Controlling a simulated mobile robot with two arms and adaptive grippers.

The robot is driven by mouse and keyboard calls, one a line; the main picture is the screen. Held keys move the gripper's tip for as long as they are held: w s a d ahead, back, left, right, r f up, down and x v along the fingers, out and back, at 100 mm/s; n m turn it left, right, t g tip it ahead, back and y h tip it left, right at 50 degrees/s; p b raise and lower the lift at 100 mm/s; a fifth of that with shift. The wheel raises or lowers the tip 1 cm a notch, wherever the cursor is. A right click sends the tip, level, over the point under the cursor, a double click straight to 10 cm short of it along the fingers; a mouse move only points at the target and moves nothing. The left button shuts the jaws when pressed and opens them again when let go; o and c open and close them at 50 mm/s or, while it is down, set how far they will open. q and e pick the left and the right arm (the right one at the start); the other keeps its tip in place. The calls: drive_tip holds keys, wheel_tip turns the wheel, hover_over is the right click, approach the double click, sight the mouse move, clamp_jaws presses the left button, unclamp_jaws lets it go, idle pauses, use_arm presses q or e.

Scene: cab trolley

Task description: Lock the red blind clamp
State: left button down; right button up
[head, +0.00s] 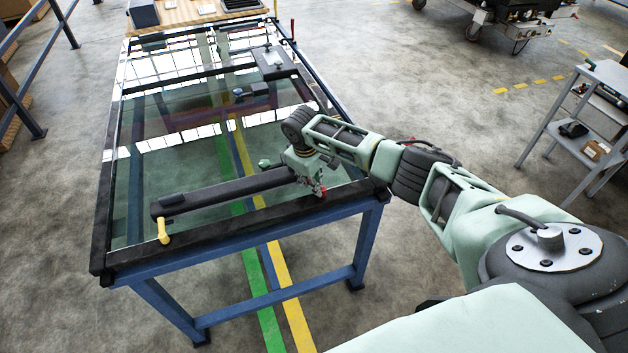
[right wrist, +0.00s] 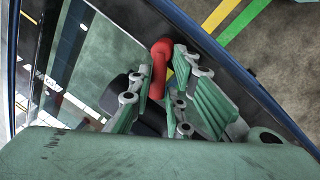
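The red blind clamp handle (right wrist: 158,68) shows in the right wrist view as a bent red lever between the fingers of my right gripper (right wrist: 166,92). The fingers stand apart on both sides of it, and I see no clear grip on it. In the head view a small part of the red clamp (head: 323,191) shows just below my right gripper (head: 312,186), at the right end of a dark blind bar (head: 225,190) on the table. The gripper hides most of the clamp there. My left gripper is not in view.
The glass-topped table (head: 230,222) has a blue frame. A yellow handle (head: 163,231) hangs at the bar's left end. Another red lever (head: 292,28) stands at the far right corner. A grey trolley (head: 590,110) stands at the right, with open floor between.

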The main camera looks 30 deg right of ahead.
drive_tip(key=shift+d, duration=0.1)
clamp_jaws()
drive_tip(key=shift+w+d+r+m+p, duration=0.25)
drive_tip(key=shift+m+p, duration=0.15)
drive_tip(key=shift+m, duration=0.4)
drive_tip(key=shift+d+m, duration=0.1)
drive_tip(key=shift+m, duration=0.4)
drive_tip(key=shift+w+d+m+g+p, duration=0.1)
drive_tip(key=shift+d+m+g+p, duration=0.15)
drive_tip(key=shift+m, duration=0.65)
drive_tip(key=shift+d+m+g+p, duration=0.15)
drive_tip(key=shift+d+m+g, duration=0.1)
drive_tip(key=shift+m, duration=0.65)
drive_tip(key=shift+o, duration=1.6)
unclamp_jaws()
drive_tip(key=shift+d, duration=0.1)
drive_tip(key=shift+o, duration=1)
drive_tip(key=shift+f, duration=0.15)
